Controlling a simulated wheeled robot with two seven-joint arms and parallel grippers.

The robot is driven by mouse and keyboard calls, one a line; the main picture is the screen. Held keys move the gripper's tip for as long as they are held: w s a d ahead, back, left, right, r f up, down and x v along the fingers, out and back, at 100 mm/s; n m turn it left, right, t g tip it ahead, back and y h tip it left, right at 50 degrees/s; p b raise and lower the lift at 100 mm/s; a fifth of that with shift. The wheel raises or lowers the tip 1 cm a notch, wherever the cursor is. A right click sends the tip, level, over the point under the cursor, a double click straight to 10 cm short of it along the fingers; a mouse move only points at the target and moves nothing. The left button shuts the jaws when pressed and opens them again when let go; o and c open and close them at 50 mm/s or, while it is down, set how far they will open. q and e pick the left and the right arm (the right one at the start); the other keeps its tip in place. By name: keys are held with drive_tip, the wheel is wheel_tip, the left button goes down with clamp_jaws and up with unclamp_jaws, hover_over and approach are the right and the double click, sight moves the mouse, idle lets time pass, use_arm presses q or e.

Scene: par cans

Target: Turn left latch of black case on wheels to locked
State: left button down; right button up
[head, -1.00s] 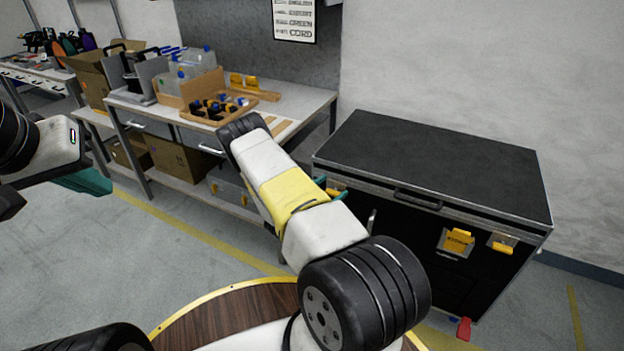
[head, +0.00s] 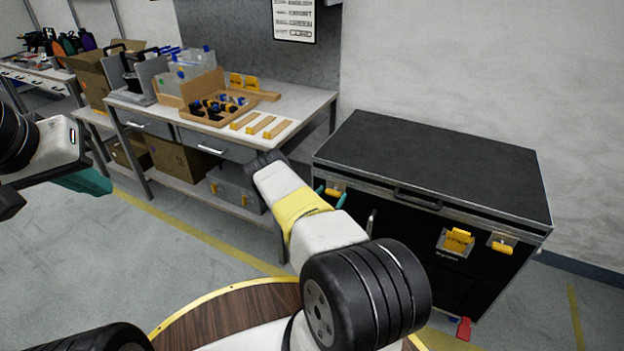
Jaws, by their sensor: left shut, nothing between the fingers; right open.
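The black case on wheels (head: 440,175) stands on the floor at the right, its lid shut. Its left latch (head: 335,189) is a small yellow handle on a metal plate below the lid's left front corner, partly hidden by my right gripper. My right gripper (head: 331,197) is open, its teal fingers on either side of that latch; I cannot tell whether they touch it. The latch's exact angle is too small to tell. The right latch (head: 503,247) has a yellow handle lying roughly level. My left gripper (head: 90,181) is shut and empty at the far left, away from the case.
A workbench (head: 300,100) with bins and wooden blocks stands left of the case. A red caster pedal (head: 464,327) is below. Floor (head: 190,275) before the bench is clear.

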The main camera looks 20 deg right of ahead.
drive_tip(key=c, duration=1.4)
drive_tip(key=shift+o, duration=0.2)
drive_tip(key=shift+m, duration=0.3)
drive_tip(key=m, duration=0.3)
drive_tip(key=shift+m, duration=0.4)
drive_tip(key=m, duration=0.4)
drive_tip(key=shift+s+d+m, duration=0.1)
drive_tip(key=shift+d+m, duration=0.05)
drive_tip(key=shift+m, duration=0.15)
drive_tip(key=m, duration=0.4)
drive_tip(key=shift+f+m, duration=0.15)
drive_tip(key=shift+m, duration=0.15)
drive_tip(key=m, duration=0.4)
drive_tip(key=shift+f, duration=0.1)
drive_tip(key=shift+m, duration=0.3)
